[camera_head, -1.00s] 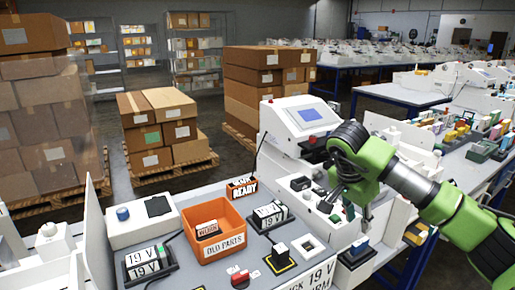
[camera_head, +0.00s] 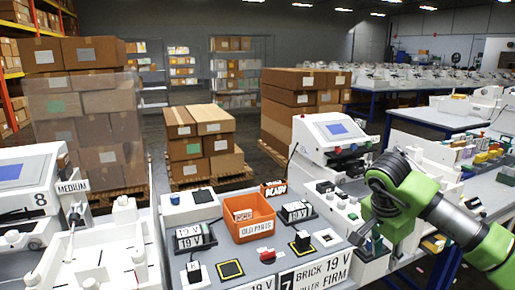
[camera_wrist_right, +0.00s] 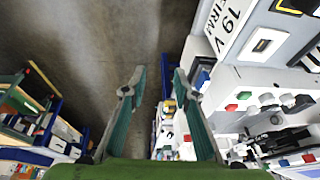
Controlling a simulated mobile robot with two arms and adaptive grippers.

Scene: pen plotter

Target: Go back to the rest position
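My right arm, green and grey, comes in from the right in the head view. Its gripper (camera_head: 368,238) hangs in front of the right side of the plotter bench and partly overlaps it. In the right wrist view the gripper (camera_wrist_right: 158,82) shows two green fingers spread apart with nothing between them. Bare floor and benches show beyond the fingers. My left gripper is not in view.
The bench holds an orange OLD PARTS bin (camera_head: 250,228), black 19 V blocks (camera_head: 196,240) and a white console with a blue screen (camera_head: 338,132). Another white machine (camera_head: 28,190) stands at left. Stacked cartons (camera_head: 205,140) and grey floor lie behind.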

